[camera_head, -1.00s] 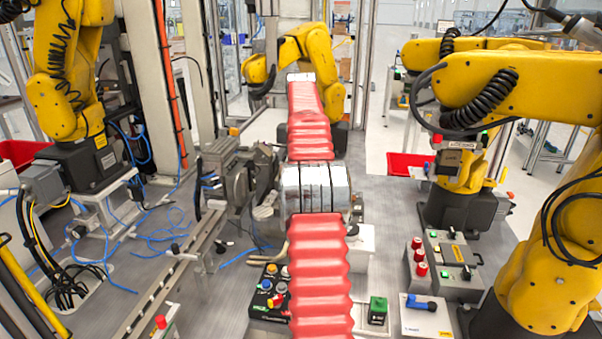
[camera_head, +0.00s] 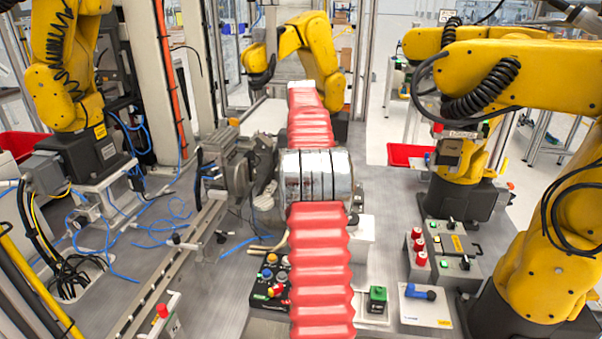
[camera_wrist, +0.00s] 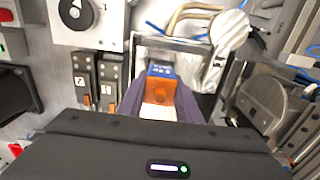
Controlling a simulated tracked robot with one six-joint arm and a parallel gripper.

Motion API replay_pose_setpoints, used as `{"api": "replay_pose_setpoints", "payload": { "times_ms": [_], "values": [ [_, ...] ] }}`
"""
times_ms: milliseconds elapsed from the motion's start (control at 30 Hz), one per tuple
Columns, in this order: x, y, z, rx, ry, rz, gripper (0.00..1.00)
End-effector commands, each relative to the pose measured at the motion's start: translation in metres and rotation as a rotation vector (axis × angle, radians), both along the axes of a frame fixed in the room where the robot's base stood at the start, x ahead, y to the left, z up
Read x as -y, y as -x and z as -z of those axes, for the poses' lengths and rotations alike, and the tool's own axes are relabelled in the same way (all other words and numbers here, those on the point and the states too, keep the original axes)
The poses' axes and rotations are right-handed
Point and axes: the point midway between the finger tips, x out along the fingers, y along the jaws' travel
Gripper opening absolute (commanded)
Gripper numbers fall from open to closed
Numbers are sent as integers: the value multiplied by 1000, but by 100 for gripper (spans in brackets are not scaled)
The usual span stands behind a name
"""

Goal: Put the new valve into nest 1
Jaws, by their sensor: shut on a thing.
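In the wrist view, my gripper (camera_wrist: 160,98) is shut on a small block with an orange body and a blue top, which I take to be the valve (camera_wrist: 159,86). The valve sits between the two dark purple fingers, its blue end pointing away from the wrist. Two dark upright blocks with white labels (camera_wrist: 97,80) stand just left of the gripper. I cannot tell which nest, if any, they are. In the head view, my own red-sleeved arm hides the gripper and the held valve.
In the head view, a black button box (camera_head: 268,285), a green-topped part (camera_head: 377,299) and a white plate with a blue handle (camera_head: 425,308) lie near my arm. Yellow arms stand left, behind and right. Grey machinery (camera_head: 233,170) stands left of my arm.

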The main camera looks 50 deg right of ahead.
Motion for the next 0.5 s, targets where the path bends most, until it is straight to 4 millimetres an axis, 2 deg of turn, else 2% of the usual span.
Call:
{"api": "replay_pose_setpoints", "payload": {
  "times_ms": [500],
  "values": [
    [0, 0, 20, 0, 0, 0, 7]
  ]
}}
